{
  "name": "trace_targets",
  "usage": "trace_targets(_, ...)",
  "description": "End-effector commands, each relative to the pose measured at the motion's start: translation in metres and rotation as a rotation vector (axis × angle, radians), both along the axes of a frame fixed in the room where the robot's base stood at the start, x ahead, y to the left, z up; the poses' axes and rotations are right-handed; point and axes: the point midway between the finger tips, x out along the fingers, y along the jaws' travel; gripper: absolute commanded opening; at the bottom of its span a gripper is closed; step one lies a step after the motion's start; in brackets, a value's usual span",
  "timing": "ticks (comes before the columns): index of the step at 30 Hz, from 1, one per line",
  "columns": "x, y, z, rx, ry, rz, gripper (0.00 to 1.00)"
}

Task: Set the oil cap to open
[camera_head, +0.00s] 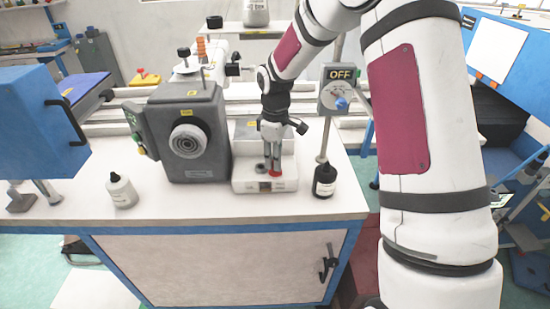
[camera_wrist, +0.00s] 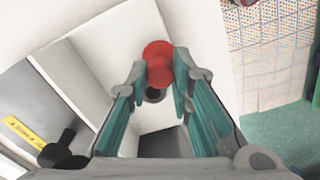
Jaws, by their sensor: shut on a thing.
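The red oil cap (camera_wrist: 157,50) shows in the wrist view between my two fingertips, with a wider round disc and a narrower part. It also shows as a small red spot (camera_head: 275,174) in the head view. My gripper (camera_head: 272,168) points down over the white machine base (camera_head: 250,186). In the wrist view, my gripper (camera_wrist: 159,73) is shut on the cap, with a finger on each side. A dark round hole (camera_wrist: 154,95) shows in the white surface just below the cap. Whether the cap touches that surface is hard to tell.
A grey machine head (camera_head: 185,135) with a round dial stands left of my gripper. A black bottle (camera_head: 325,180) stands close on the right, and a white bottle (camera_head: 121,191) is at the left. An OFF switch box (camera_head: 340,90) is on a post behind. The table front is clear.

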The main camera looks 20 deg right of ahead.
Motion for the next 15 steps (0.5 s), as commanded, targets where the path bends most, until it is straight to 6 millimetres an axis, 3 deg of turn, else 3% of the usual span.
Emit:
trace_targets(8,0.0005,0.0006,0.0006,0.001,-0.002,0.0,0.0)
trace_targets(9,0.0005,0.0006,0.0006,0.001,-0.002,0.0,0.27)
trace_targets(11,0.0005,0.0005,0.0006,0.0,-0.001,0.0,0.41)
trace_targets(15,0.0003,0.0003,0.0003,0.0,-0.001,-0.001,0.41)
